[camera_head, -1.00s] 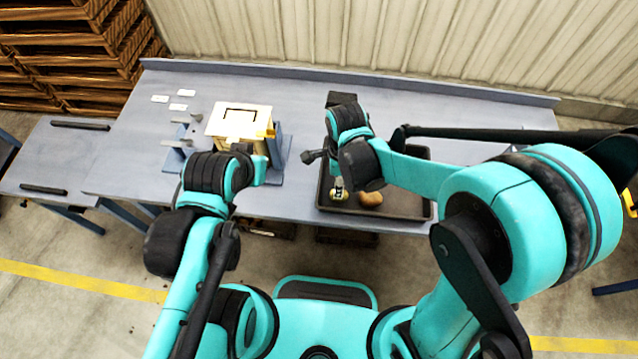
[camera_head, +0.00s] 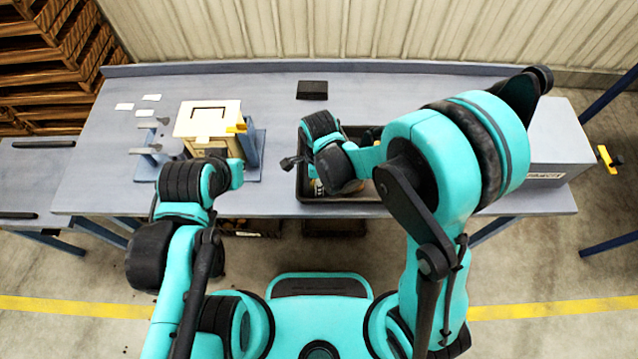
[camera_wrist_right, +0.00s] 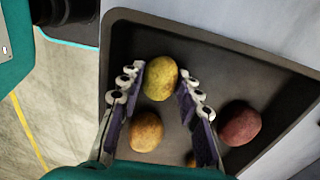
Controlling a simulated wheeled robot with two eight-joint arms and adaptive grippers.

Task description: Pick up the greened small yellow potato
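The greenish-yellow potato (camera_wrist_right: 160,78) lies in the dark tray (camera_wrist_right: 205,32), near the tray's left side in the right wrist view. My right gripper (camera_wrist_right: 161,80) is open, with one fingertip on each side of this potato; I cannot tell whether they touch it. A brown-yellow potato (camera_wrist_right: 146,131) lies nearer the camera, between the fingers. In the head view the tray (camera_head: 345,205) is partly covered by my right arm, which hides most of the gripper.
A reddish potato (camera_wrist_right: 240,123) lies right of the right finger, and another potato (camera_wrist_right: 190,160) is mostly hidden. A cream box-like fixture (camera_head: 207,122) stands on the bench (camera_head: 265,90) left of the tray. A grey box (camera_head: 558,140) is at the right, a black block (camera_head: 312,90) behind.

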